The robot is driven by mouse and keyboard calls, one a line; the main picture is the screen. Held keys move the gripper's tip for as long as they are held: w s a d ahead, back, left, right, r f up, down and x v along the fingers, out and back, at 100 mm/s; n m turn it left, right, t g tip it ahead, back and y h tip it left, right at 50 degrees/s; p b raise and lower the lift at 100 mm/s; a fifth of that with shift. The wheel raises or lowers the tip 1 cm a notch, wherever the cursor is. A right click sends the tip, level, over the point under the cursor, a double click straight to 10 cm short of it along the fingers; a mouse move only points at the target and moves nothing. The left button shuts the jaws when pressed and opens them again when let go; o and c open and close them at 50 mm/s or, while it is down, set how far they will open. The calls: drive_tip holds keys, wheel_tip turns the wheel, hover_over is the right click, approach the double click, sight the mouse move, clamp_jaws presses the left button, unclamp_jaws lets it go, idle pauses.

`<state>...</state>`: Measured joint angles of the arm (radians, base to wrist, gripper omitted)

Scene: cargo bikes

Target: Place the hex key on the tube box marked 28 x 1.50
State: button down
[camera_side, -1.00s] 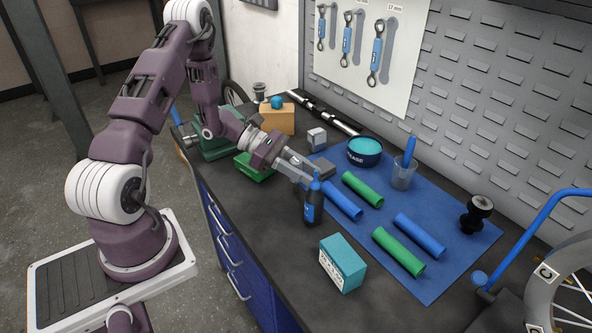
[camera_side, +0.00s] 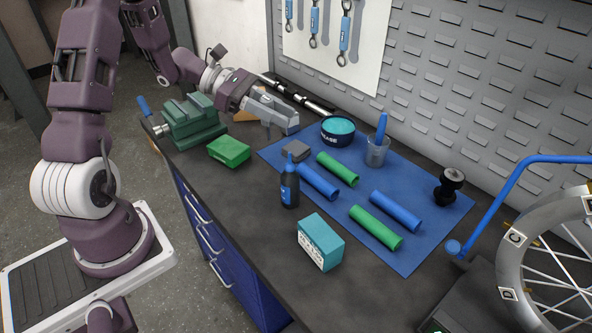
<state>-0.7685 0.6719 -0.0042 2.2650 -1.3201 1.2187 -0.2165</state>
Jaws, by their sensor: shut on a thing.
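My gripper (camera_side: 287,124) is over the back of the bench, behind the small grey block. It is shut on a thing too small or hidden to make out. I cannot pick out the hex key anywhere. Three boxes could be tube boxes: a green one (camera_side: 229,151) beside the vise, a teal one (camera_side: 321,243) with a white label at the front, and an orange one (camera_side: 243,116) mostly hidden behind my gripper. No size marking is readable on any of them.
A dark bottle (camera_side: 290,186) stands between the green and teal boxes. A blue mat (camera_side: 408,259) holds blue and green rolls, a grease tub (camera_side: 338,131), a cup (camera_side: 376,152) and a black knob-like part (camera_side: 449,187). The green vise (camera_side: 190,122) is at left, a wheel (camera_side: 525,257) at right.

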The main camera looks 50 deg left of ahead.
wheel_tip(320, 180, up, 10)
drive_tip(key=m+g+h, duration=0.2)
drive_tip(key=m+g, duration=0.7)
drive_tip(key=g, duration=0.1)
hover_over(329, 243)
wheel_tip(329, 243, down, 15)
drive_tip(key=shift+r, duration=0.2)
drive_tip(key=c, duration=1.1)
unclamp_jaws()
drive_tip(key=shift+f, duration=0.15)
drive_tip(key=shift+c, duration=0.2)
